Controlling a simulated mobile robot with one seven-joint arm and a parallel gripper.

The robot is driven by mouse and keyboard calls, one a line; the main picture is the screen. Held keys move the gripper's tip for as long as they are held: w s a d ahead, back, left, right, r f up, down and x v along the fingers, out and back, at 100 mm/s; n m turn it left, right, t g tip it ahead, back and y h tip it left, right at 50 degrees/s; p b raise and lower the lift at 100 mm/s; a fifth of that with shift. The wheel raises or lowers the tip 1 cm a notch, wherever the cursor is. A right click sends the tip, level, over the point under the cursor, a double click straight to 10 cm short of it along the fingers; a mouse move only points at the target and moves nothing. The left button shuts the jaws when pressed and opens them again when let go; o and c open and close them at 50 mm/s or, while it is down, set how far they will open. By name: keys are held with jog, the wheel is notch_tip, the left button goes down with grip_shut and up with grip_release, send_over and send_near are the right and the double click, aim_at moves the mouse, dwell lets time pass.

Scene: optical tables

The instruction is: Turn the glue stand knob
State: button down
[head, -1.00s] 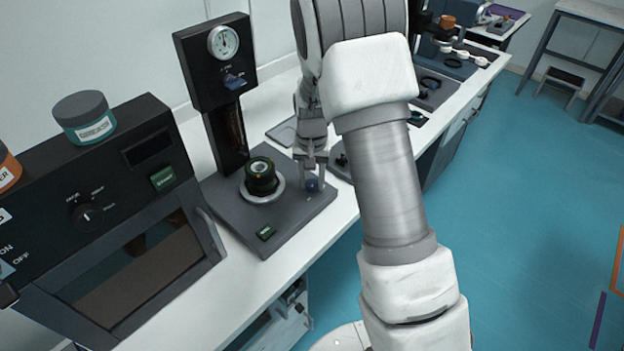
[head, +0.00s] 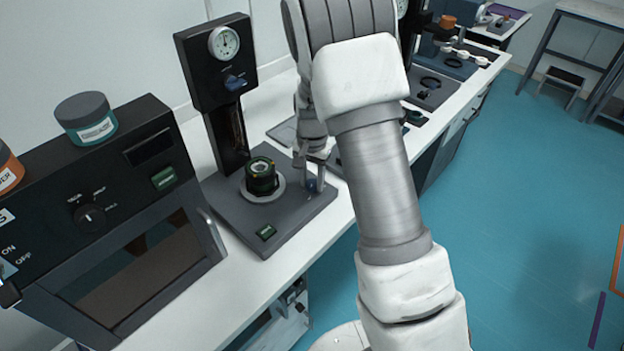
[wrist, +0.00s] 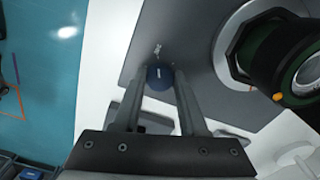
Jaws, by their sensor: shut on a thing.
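The glue stand is a dark grey machine with a flat base (head: 285,225) and an upright head carrying a round dial (head: 224,42). A small round blue knob (head: 311,186) sits on the base's right part; it also shows in the wrist view (wrist: 160,77), with a short pale mark on it. My gripper (wrist: 160,72) is shut on this knob, one finger on each side, pointing down. The head view also shows my gripper (head: 311,182) there, with its upper part partly hidden by my arm. A second blue knob (head: 235,82) is on the stand's head.
A black-and-green cylindrical part (head: 262,178) stands in a pale ring on the base, left of my gripper. A dark oven-like box (head: 110,200) with a teal-labelled jar (head: 86,118) on top is at left. More equipment (head: 430,85) lies farther along the white bench.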

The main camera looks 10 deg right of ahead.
aim_at(312, 183)
jog(key=shift+c, duration=2.2)
grip_release()
notch_tip(312, 183, up, 18)
jog(key=p, duration=0.1)
jog(key=shift+f, duration=0.25)
jog(key=s+r+n+t, duration=0.2)
jog(key=s+r+n, duration=0.1)
jog(key=s+r, duration=0.7)
jog(key=s+n+t, duration=0.3)
jog(key=s+n, duration=0.1)
jog(key=s, duration=1.1)
jog(key=shift+s+t, duration=0.25)
jog(key=shift+t, duration=0.05)
